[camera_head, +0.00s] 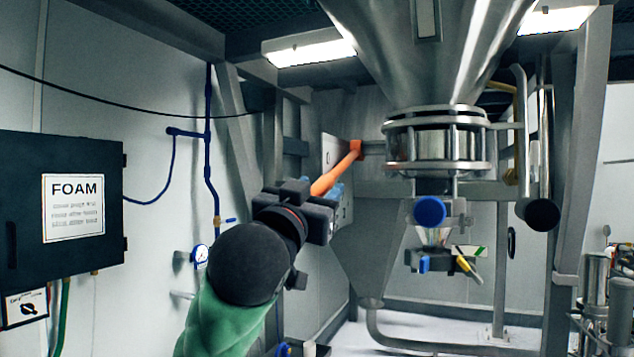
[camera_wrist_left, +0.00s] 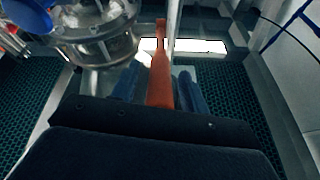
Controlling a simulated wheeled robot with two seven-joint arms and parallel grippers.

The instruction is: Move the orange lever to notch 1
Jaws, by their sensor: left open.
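The orange lever (camera_head: 338,172) slants down to the left from its pivot beside the steel sifter valve (camera_head: 435,142) in the head view. In the left wrist view the lever (camera_wrist_left: 160,75) runs away from the gripper, its near end between the two blue fingers. My left gripper (camera_head: 336,192) is at the lever's lower end, open, with a finger on either side of it. In the wrist view its fingers (camera_wrist_left: 160,88) stand apart from the lever. A pale notch plate (camera_head: 330,152) is behind the lever; its marks are too small to read. My right gripper is not in view.
A black FOAM cabinet (camera_head: 62,200) hangs on the left wall. A pressure gauge (camera_head: 200,253) and blue pipes (camera_head: 208,150) are on that wall. A blue round knob (camera_head: 429,211) sits below the valve. A steel frame post (camera_head: 575,150) stands at right.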

